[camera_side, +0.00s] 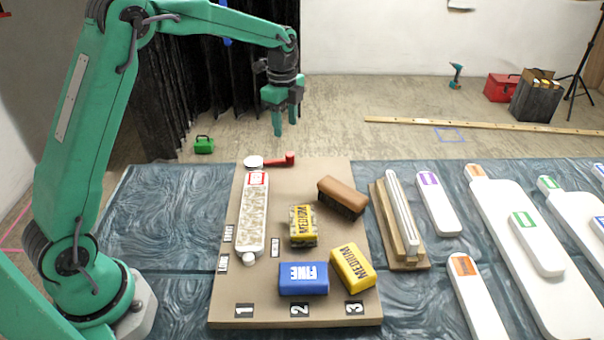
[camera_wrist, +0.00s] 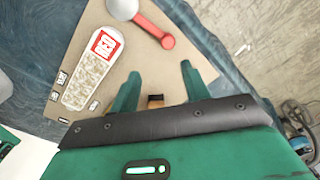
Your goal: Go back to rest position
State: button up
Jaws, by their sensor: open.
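My gripper (camera_side: 286,118) hangs in the air above the far edge of the table, behind the board, with its fingers pointing down. In the wrist view my gripper (camera_wrist: 158,90) shows two green fingers spread apart with nothing held between them. The tan board (camera_side: 228,308) lies below and nearer the camera. A small brown piece (camera_wrist: 155,101) shows between the fingers in the wrist view, lower down on the board and apart from them.
The board holds a long patterned tool (camera_side: 253,215), a red-handled scoop (camera_side: 280,160), a brown brush (camera_side: 343,196), a blue block (camera_side: 303,279) and yellow blocks (camera_side: 352,268). White paddles (camera_side: 525,240) lie to the right. Air around my gripper is clear.

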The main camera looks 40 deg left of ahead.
jog(key=s+d+r+n+t, duration=0.3)
jog(key=s+r+n, duration=0.5)
jog(key=s+r, duration=0.5)
jog(key=s+d+f+n+t, duration=0.2)
jog(key=s+n, duration=0.6)
jog(key=s, duration=0.9)
jog(key=shift+s+d+f, duration=0.2)
jog(key=shift+s+f, duration=0.05)
jog(key=shift+f, duration=0.35)
